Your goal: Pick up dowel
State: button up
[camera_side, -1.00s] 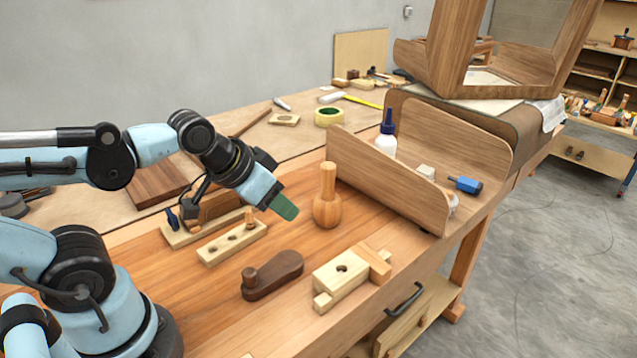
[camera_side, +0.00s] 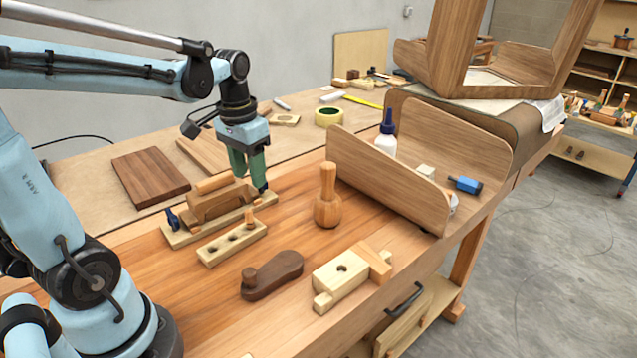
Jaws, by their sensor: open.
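A short, light wooden dowel (camera_side: 249,216) stands upright in the end hole of a pale block with several holes (camera_side: 228,245) on the bench. My gripper (camera_side: 248,178) has green fingers and points straight down. It is open with nothing visible between its fingers. It is behind and above the dowel in the picture, close to the right end of a wooden jig (camera_side: 212,205). A second rod-like piece (camera_side: 213,183) lies along the top of that jig. I cannot tell the exact gap between fingers and jig.
A blue clamp-like piece (camera_side: 172,218) sits at the jig's left end. A wooden mallet (camera_side: 327,205) stands to the right, with a dark wooden plane-like tool (camera_side: 272,276) and a pale jointed block (camera_side: 350,277) in front. A tall curved panel (camera_side: 385,185) bounds the right side.

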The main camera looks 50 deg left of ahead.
aim_at(248, 211)
jog(key=shift+g, duration=0.4)
jog(key=f, duration=0.3)
jog(key=a+f, duration=0.1)
jog(key=f, duration=0.3)
jog(key=shift+a, duration=0.2)
jog(key=shift+s+a+f, duration=0.1)
jog(key=shift+f, duration=1.25)
jog(key=shift+s+a+f, duration=0.1)
jog(key=shift+f, duration=1.2)
grip_shut()
